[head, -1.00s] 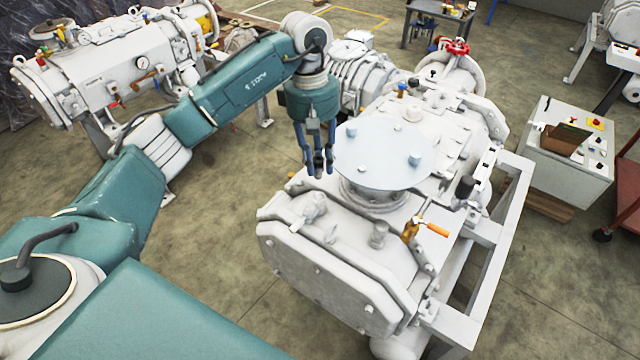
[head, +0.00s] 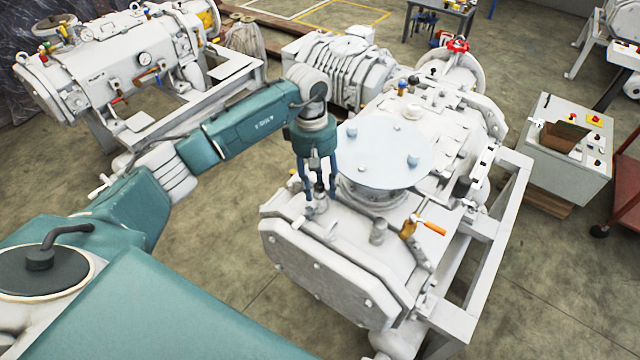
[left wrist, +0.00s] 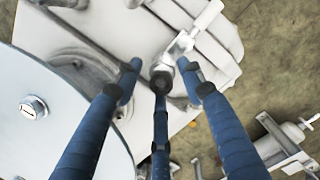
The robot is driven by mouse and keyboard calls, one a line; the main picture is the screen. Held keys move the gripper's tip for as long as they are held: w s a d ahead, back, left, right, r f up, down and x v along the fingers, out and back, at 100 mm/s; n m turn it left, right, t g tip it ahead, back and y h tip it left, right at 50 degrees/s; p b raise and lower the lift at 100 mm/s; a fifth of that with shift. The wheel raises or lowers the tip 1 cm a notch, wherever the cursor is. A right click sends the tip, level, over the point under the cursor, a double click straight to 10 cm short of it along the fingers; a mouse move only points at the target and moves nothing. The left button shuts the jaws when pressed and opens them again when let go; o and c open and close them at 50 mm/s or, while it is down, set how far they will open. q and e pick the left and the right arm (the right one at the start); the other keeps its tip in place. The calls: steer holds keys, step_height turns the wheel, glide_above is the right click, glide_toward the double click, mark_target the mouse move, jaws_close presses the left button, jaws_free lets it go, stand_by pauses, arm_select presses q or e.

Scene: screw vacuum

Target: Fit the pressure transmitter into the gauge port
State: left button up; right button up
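The pressure transmitter (head: 320,191), a small dark grey cylinder, stands about upright on a pale fitting (head: 321,207) on top of the near end of the big white pump (head: 325,275). I take this fitting for the gauge port; the joint is too small to judge the seating. My left gripper (head: 319,192) points down around the transmitter. In the left wrist view the dark round top of the transmitter (left wrist: 162,78) lies between the blue fingertips (left wrist: 160,74), with gaps at the left and right fingers. My right gripper is out of view.
A round pale blue flange plate (head: 383,157) is close to the right of the gripper. A valve with an orange handle (head: 431,228) and a stub fitting (head: 378,233) stand nearby on the pump. A second machine (head: 115,70) stands at the back left.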

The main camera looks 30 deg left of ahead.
arm_select(q)
steer(key=shift+a+r+b, duration=0.1)
steer(key=shift+r+b, duration=0.25)
steer(key=shift+r, duration=0.2)
step_height(320, 180, up, 11)
steer(key=a+b, duration=0.1)
steer(key=b, duration=0.2)
steer(key=shift+w, duration=0.2)
steer(key=shift+s+a+f, duration=0.1)
steer(key=shift+f, duration=0.1)
